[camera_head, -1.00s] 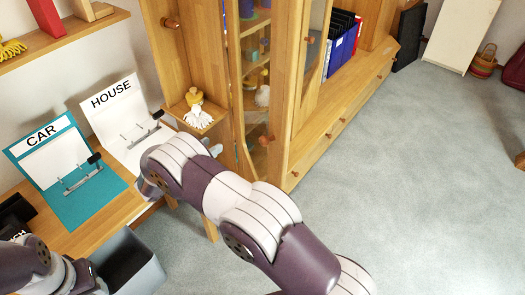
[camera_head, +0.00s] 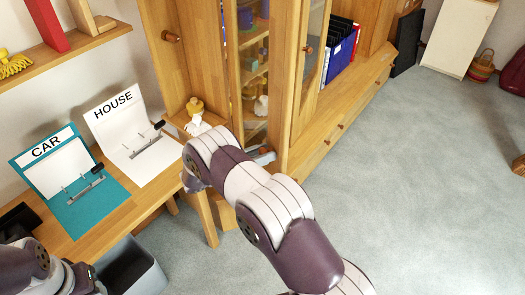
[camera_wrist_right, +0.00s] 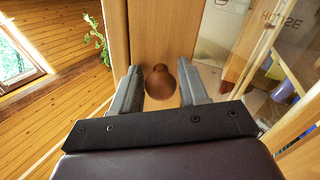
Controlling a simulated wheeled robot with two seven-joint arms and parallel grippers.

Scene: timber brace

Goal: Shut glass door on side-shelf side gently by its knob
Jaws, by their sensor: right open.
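The glass door (camera_head: 291,80) on the side-shelf side has a wooden frame and appears to stand out from the cabinet; how far is hard to tell. Its brown round knob (camera_wrist_right: 161,84) shows in the right wrist view on the wooden frame, with the glass (camera_wrist_right: 222,45) to the right.
A desk (camera_head: 95,228) holds the CAR board (camera_head: 62,165) and HOUSE board (camera_head: 120,120). A grey bin (camera_head: 140,275) stands in front.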

